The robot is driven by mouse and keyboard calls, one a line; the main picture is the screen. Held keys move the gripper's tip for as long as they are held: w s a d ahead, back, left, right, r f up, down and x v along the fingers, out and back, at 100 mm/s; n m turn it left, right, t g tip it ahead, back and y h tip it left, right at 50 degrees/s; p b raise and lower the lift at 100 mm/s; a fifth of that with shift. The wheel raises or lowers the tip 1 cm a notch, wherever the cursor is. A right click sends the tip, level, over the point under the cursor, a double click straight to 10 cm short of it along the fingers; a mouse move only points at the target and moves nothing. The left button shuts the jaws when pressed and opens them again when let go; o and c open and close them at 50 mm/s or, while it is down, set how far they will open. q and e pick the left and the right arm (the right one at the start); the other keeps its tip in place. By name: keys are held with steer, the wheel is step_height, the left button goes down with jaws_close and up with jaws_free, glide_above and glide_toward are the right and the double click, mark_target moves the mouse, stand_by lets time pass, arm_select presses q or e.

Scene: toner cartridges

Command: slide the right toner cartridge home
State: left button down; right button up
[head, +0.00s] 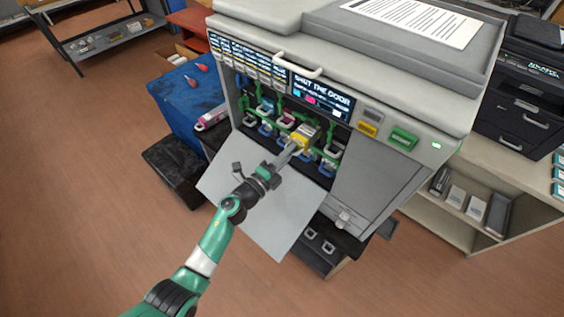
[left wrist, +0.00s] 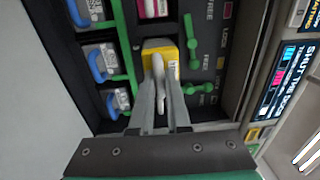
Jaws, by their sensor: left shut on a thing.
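A yellow toner cartridge (head: 303,137) sits part way in a slot of the printer's open bay and sticks out towards me. In the left wrist view its yellow end (left wrist: 159,55) shows between my fingers. My left gripper (head: 291,151) is shut on its pale handle (left wrist: 159,78); the fingers also show in the left wrist view. How deep the cartridge sits inside is hidden. The printer (head: 400,115) has its front flap (head: 262,195) folded down under the bay. My right gripper is not in view.
Other cartridges with blue handles (left wrist: 97,65) and a magenta one (left wrist: 153,8) sit in nearby slots. Green levers (left wrist: 190,45) stand beside the yellow cartridge. A blue table (head: 185,95) is at the left and a shelf (head: 470,160) at the right. The floor in front is clear.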

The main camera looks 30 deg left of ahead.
mark_target(300, 143)
arm_select(q)
steer(key=w+b, duration=0.2)
steer(key=w, duration=0.2)
steer(key=shift+d+f+b, duration=0.15)
steer(key=shift+d+b, duration=0.1)
steer(key=shift+b, duration=0.15)
steer(key=shift+w, duration=0.45)
steer(key=shift+c, duration=2)
jaws_free()
steer(key=shift+s+r+p, duration=0.2)
steer(key=shift+s+p, duration=0.1)
steer(key=s+p, duration=0.4)
steer(key=s, duration=0.2)
steer(key=shift+s+a+f, duration=0.2)
steer(key=shift+a+f, duration=0.1)
steer(key=shift+a, duration=0.1)
